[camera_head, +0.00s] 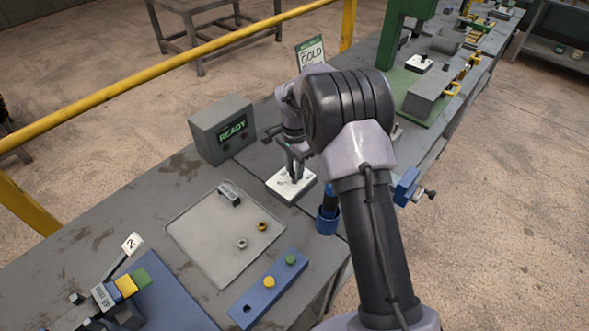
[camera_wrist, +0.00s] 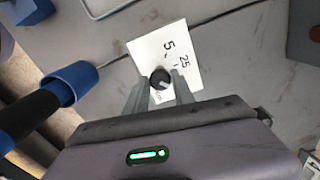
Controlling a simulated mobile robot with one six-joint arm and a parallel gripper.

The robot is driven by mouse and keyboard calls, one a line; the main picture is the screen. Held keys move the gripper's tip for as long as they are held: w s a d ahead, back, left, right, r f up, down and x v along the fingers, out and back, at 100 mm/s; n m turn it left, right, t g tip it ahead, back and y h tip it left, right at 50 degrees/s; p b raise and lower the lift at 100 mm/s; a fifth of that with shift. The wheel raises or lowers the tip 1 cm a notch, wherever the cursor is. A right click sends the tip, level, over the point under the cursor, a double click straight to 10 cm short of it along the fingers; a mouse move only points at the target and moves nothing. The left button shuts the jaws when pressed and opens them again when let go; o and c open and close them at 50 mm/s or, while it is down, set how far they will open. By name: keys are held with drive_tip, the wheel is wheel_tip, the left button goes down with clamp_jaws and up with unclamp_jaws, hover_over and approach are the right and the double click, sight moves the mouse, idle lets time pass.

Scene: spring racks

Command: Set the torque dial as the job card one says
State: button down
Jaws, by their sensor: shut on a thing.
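The torque dial is a black knob (camera_wrist: 160,77) on a white plate (camera_head: 278,186). In the wrist view the plate (camera_wrist: 180,50) shows the printed marks "5" and "2.5"; the rest of its scale is hidden by my gripper. My gripper (camera_wrist: 161,83) has one finger on each side of the knob and is shut on it. In the head view my gripper (camera_head: 293,172) points down onto the plate. I cannot tell clearly which mark the knob points at.
A grey box (camera_head: 222,128) with a "READY" display stands left of the dial. A blue cup (camera_head: 327,222) with a dark-handled tool is close on the right. A grey tray (camera_head: 205,250), a blue block with buttons (camera_head: 262,300) and a "2" tag (camera_head: 132,243) lie nearer.

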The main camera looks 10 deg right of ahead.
drive_tip(key=shift+m, duration=0.3)
idle(0.4)
drive_tip(key=c, duration=1.1)
unclamp_jaws()
drive_tip(key=shift+o, duration=0.2)
wheel_tip(320, 180, up, 18)
drive_tip(key=p, duration=0.5)
drive_tip(key=shift+f, duration=0.25)
